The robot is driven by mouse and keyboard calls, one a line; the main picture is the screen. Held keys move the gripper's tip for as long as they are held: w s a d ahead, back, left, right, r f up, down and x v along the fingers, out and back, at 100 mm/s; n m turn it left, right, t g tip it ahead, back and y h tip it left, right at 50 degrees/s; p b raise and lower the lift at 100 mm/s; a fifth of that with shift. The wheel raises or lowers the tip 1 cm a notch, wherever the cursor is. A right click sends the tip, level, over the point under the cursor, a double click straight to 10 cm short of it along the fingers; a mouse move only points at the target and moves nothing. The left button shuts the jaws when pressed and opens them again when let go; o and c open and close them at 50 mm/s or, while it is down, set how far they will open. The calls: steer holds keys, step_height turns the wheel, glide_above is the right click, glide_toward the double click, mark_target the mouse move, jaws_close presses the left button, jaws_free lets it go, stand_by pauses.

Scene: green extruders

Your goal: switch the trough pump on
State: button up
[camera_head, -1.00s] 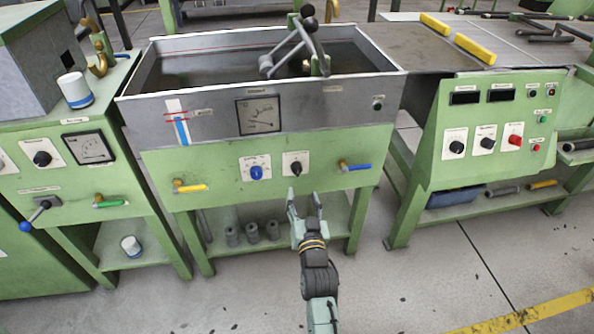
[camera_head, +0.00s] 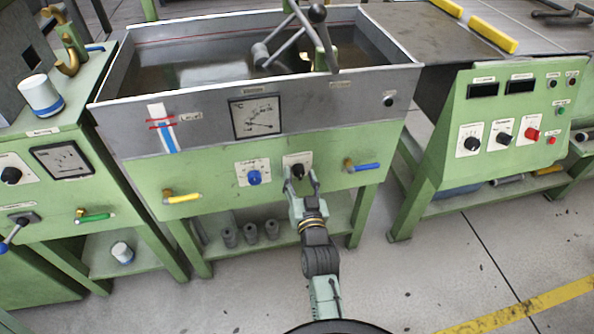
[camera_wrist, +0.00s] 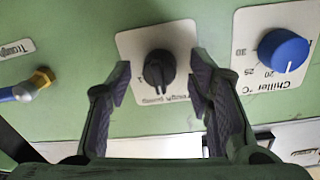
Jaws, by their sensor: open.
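The black rotary knob (camera_head: 298,170) sits on a white plate on the green front panel below the grey trough (camera_head: 205,120). In the wrist view, the knob (camera_wrist: 158,70) has an upside-down label on its plate, partly hidden but seeming to read trough pump. The knob's ridge runs roughly up and down there. My gripper (camera_head: 301,179) is open just in front of the knob. In the wrist view, the fingers of my gripper (camera_wrist: 162,84) stand on either side of the knob, with gaps visible. Whether the fingertips reach its depth is hard to tell.
A blue chiller knob (camera_head: 254,177) is close beside the black one. A yellow-handled valve (camera_head: 182,198) and a blue-handled valve (camera_head: 363,167) flank them. A gauge (camera_head: 255,118) is above. The floor in front is clear.

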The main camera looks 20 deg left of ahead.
steer(key=shift+w, duration=0.2)
jaws_close()
stand_by(0.6)
steer(key=shift+m, duration=0.4)
steer(key=m, duration=0.4)
steer(key=shift+r+m, duration=0.15)
steer(key=shift+m, duration=0.15)
steer(key=m+p, duration=0.2)
steer(key=m, duration=0.4)
steer(key=shift+g, duration=0.3)
steer(key=shift+a, duration=0.1)
